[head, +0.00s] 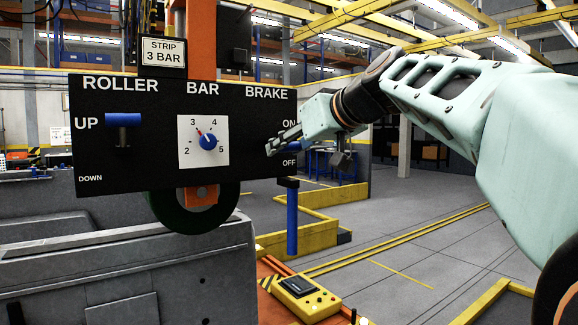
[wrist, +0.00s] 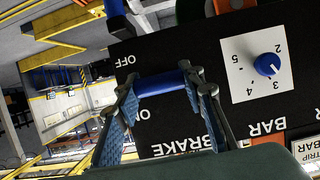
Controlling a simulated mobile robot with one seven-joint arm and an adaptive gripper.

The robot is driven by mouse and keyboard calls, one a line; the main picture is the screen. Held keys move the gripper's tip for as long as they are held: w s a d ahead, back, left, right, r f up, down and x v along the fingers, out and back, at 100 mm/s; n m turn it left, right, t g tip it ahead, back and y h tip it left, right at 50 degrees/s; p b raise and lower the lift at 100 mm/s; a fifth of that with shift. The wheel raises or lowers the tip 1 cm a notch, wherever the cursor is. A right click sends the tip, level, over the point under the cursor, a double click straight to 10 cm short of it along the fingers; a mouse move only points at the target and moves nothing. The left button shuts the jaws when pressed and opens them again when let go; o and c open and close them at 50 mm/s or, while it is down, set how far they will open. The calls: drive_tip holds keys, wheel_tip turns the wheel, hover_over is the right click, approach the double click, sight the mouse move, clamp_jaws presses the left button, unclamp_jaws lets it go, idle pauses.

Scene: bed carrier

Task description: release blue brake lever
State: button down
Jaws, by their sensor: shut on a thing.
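The black control panel (head: 250,110) carries a BRAKE label at its right end, with ON and OFF below it. In the wrist view, which is turned upside down, the blue brake lever (wrist: 160,84) lies crosswise between the two fingers of my gripper (wrist: 160,77).
The blue roller lever (head: 123,120) is near UP. A blue pressure knob (head: 208,142) points near 3. A blue vertical handle (head: 292,222) hangs below the panel's right end. A yellow control box (head: 305,299) stands lower down. Grey floor is open to the right.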

drive_tip(key=shift+f+t+b, duration=0.25)
drive_tip(key=shift+t+b, duration=0.15)
drive_tip(key=shift+b, duration=0.95)
drive_tip(key=c, duration=1.2)
unclamp_jaws()
drive_tip(key=shift+c, duration=0.2)
drive_tip(key=shift+r, duration=4.95)
